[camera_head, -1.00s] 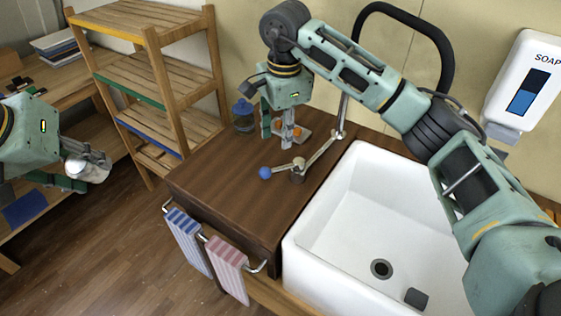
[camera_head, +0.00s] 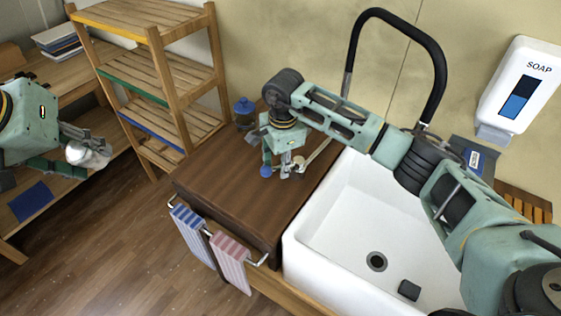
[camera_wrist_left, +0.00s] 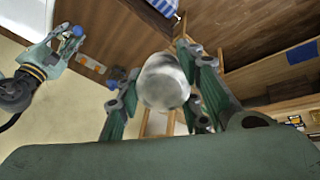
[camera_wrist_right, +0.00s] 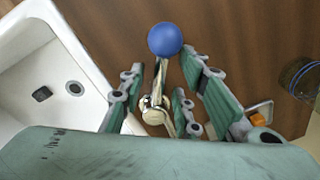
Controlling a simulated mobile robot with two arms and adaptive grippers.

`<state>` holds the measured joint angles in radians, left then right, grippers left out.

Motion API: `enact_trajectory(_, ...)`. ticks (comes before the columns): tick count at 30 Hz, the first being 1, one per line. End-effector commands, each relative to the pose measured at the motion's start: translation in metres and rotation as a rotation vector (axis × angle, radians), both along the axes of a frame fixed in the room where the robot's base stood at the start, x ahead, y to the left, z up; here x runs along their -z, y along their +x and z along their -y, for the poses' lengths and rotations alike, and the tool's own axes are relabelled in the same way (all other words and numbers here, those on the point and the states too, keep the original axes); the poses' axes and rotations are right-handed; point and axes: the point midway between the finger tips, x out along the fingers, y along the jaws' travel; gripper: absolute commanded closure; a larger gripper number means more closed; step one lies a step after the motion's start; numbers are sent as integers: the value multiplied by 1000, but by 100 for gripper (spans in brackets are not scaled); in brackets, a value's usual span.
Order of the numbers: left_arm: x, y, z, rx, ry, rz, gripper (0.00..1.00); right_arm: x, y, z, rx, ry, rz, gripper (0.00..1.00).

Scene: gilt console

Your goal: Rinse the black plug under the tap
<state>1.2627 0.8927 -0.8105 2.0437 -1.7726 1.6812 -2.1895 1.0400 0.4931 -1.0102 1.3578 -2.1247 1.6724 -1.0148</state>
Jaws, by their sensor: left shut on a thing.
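The black plug (camera_head: 409,290) lies on the floor of the white sink (camera_head: 335,250), beside the drain (camera_head: 376,261). It also shows in the right wrist view (camera_wrist_right: 42,94). The tap (camera_head: 437,60) has a black arched spout, and no water shows. Its silver lever with a blue ball (camera_wrist_right: 165,40) stands over the wooden counter. My right gripper (camera_head: 280,172) is at this lever; in the right wrist view its open fingers (camera_wrist_right: 160,75) have the lever between them. My left gripper (camera_head: 75,148) is shut on a whitish, shiny rounded thing (camera_wrist_left: 164,80), away from the sink.
A blue-lidded jar (camera_head: 245,112) stands at the counter's back left. Two striped towels (camera_head: 232,258) hang on a front rail. A wooden shelf rack (camera_head: 160,75) stands to the left. A soap dispenser (camera_head: 516,90) hangs on the wall at right. The counter's front part is clear.

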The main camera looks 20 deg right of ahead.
Motion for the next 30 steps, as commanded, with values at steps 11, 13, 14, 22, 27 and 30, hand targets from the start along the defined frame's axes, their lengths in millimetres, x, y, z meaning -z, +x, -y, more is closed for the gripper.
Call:
enact_trajectory(11, 0, 0, 0, 0, 0, 1, 95, 0, 0, 0, 0, 0, 0, 98)
enact_trajectory(13, 0, 0, 0, 0, 0, 1, 95, -1, 0, 0, 0, 0, 1, 100)
enact_trajectory(14, 0, 0, 0, 0, 0, 1, 95, -1, 0, 0, 0, 0, 1, 100)
enact_trajectory(22, 0, 0, 0, 0, 0, 1, 95, -1, 1, 0, -1, 0, 4, 100)
enact_trajectory(27, 7, 0, 0, 0, 0, 0, 95, 0, 1, 1, -22, 0, 9, 100)
enact_trajectory(30, 20, 0, 0, 0, 0, 0, 95, 2, -1, 1, -76, 0, 13, 100)
